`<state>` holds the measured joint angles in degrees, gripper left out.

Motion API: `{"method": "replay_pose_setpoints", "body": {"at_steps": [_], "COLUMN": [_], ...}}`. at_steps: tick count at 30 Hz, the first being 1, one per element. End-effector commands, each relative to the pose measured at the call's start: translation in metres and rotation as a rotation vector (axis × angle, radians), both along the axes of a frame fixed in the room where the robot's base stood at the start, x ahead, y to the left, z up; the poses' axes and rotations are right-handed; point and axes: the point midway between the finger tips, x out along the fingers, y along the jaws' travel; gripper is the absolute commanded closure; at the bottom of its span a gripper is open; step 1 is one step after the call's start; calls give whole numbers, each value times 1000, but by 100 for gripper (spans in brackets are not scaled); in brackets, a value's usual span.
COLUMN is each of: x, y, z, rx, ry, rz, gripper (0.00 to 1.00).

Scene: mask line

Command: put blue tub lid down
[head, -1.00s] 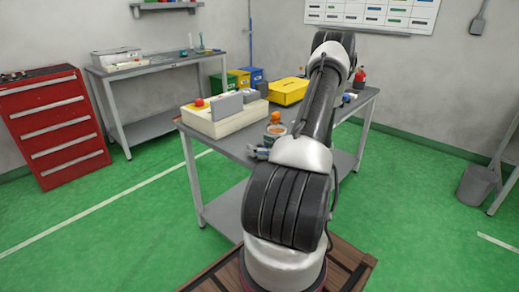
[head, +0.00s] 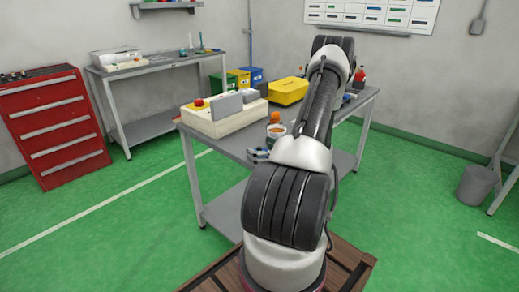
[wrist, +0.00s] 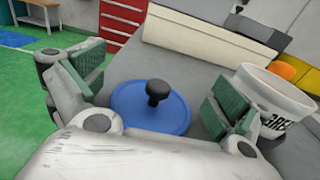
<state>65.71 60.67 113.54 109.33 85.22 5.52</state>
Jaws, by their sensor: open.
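The blue tub lid (wrist: 150,112) is a round disc with a black knob (wrist: 157,92) on top. It appears to lie flat on the grey tabletop in the wrist view. My gripper (wrist: 155,90) is open, its green-padded fingers apart on either side of the lid, with a gap at the knob. The near edge of the lid is hidden by my gripper's body. A white tub (wrist: 272,100) with dark lettering stands to the right, just beyond the right finger. It also shows in the head view (head: 276,130). The lid cannot be made out in the head view.
A cream box with a grey panel (head: 215,118) stands on the table's left part. A yellow case (head: 288,90) lies farther back. An orange object (head: 276,117) is behind the white tub. A red drawer cabinet (head: 55,125) and a second bench (head: 160,62) stand left.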

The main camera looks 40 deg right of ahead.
Motion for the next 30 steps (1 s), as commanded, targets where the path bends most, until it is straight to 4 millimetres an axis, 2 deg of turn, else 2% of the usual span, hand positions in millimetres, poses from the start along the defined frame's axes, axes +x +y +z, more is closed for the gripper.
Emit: {"method": "replay_pose_setpoints", "body": {"at_steps": [5,15,19,22,23,26,29,30], "x": [-23,-97,-113,-115,-113,-99,-85,-82], "y": [-3,-9,-10,-5,-1,29,83,108], "z": [2,6,6,11,16,42,80,95], "rx": [0,0,0,-11,-22,-94,-221,-285], "ry": [1,-1,0,2,4,20,48,61], "rz": [-4,-4,-3,22,44,185,418,526], "gripper": [0,0,0,0,0,0,0,0]}}
